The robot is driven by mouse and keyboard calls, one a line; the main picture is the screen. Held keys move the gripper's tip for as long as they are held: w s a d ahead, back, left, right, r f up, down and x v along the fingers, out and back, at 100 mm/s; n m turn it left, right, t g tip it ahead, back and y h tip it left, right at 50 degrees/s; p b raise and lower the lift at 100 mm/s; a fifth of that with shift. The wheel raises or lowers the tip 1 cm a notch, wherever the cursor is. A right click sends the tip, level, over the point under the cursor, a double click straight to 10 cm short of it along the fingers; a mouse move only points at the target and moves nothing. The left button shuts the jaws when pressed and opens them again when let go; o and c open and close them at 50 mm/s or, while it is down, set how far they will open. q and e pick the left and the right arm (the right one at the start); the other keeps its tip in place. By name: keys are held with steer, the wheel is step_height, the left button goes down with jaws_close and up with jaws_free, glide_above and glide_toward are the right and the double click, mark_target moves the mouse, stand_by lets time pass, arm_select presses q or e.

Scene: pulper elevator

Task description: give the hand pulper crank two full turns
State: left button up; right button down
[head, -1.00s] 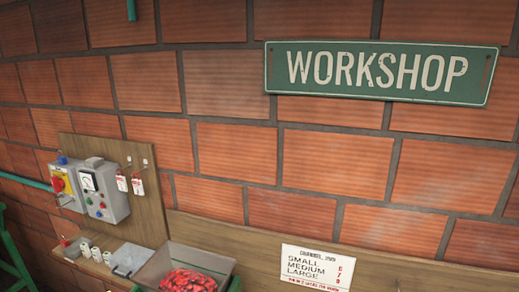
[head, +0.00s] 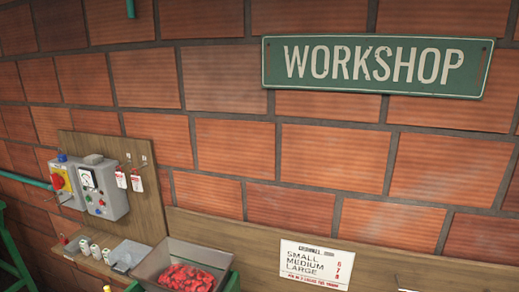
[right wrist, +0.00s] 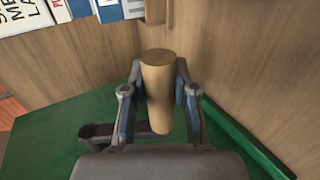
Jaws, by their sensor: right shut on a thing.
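In the right wrist view a plain wooden cylindrical handle (right wrist: 156,100) stands between the fingers of my right gripper (right wrist: 160,76). The gripper is shut on it, with a dark finger on each side. A dark grey bar (right wrist: 98,131) shows low at the left, and I cannot tell whether it is the crank arm. In the head view the grey hopper (head: 152,262) holds red coffee cherries (head: 186,277) at the bottom edge. The crank and both grippers are out of the head view.
A wooden board on the brick wall carries grey control boxes (head: 103,195) and red-and-white tags (head: 136,182). A size sign (head: 314,262) hangs at right. Green surface (right wrist: 50,140) and wood panelling (right wrist: 250,60) lie close to my right gripper.

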steer(key=shift+w+a+f, duration=0.2)
steer(key=shift+f, duration=0.1)
